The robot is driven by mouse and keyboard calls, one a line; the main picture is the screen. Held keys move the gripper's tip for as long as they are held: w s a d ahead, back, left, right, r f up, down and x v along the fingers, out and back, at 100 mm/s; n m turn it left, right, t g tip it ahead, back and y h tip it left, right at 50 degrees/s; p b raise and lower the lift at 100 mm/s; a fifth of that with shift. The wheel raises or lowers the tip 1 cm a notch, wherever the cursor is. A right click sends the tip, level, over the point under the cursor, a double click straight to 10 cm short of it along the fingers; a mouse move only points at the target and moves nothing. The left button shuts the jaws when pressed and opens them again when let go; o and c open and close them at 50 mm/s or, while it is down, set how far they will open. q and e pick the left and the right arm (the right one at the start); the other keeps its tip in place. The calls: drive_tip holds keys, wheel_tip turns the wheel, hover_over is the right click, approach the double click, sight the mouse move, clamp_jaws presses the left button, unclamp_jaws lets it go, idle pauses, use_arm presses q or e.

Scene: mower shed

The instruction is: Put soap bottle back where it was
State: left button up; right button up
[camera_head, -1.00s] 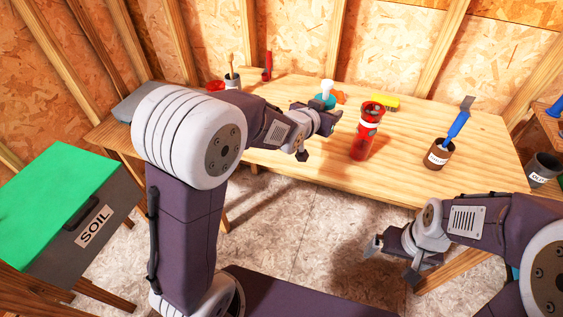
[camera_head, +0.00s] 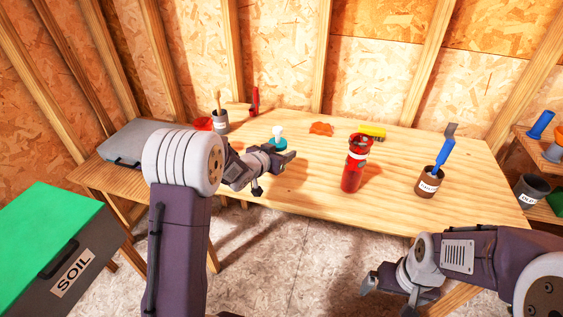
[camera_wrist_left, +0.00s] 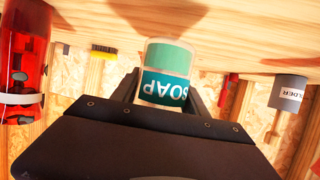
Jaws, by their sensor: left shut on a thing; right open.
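The soap bottle, teal with a white top, (camera_head: 279,137) is at my left gripper over the wooden workbench (camera_head: 310,195). In the left wrist view the bottle (camera_wrist_left: 165,75) shows its "SOAP" label upside down, between the jaws. My left gripper (camera_head: 283,160) is shut on it. Whether the bottle's base touches the bench is hard to tell, as the gripper partly hides it. My right gripper (camera_head: 388,285) is open and empty, low in front of the bench's front edge.
A red cylinder (camera_head: 354,168) stands right of the soap. Behind are an orange splat-shaped piece (camera_head: 321,128) and a yellow brush (camera_head: 372,130). A brown pot with a blue-handled tool (camera_head: 429,182) stands at right. A grey holder (camera_head: 221,122) and red item (camera_head: 203,124) are at back left.

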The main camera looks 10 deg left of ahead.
use_arm(q)
wheel_tip(320, 180, down, 4)
drive_tip(key=shift+r+b, duration=0.25)
drive_tip(key=shift+b, duration=0.5)
drive_tip(key=shift+f, duration=0.35)
drive_tip(key=shift+r, duration=0.1)
drive_tip(key=o, duration=1.5)
